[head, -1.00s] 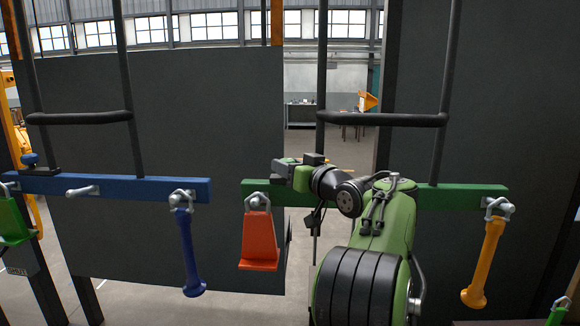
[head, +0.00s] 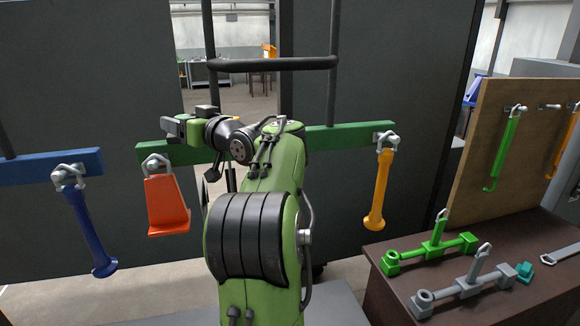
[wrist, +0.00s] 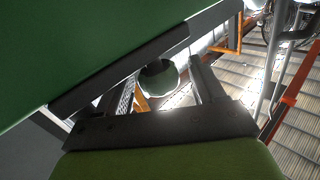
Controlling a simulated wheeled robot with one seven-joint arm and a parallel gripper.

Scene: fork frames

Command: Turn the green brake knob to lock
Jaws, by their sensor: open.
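The green bar (head: 345,138) of the frame stands ahead in the head view, with my arm reaching to its left part. My gripper (head: 172,127) is at the upper left end of this bar. In the wrist view my gripper (wrist: 165,72) is open, and a round dark-green piece, apparently the green brake knob (wrist: 160,82), shows between its fingers. I cannot tell whether the fingers touch it. The knob is not visible in the head view. A large green surface, probably the bar, fills the wrist view's upper left.
An orange-red hanger (head: 166,205) and a yellow handle (head: 379,190) hang from the green bar. A blue handle (head: 85,225) hangs from the blue bar (head: 30,168). A dark table (head: 400,268) with green and grey parts stands at right, under a pegboard (head: 495,155).

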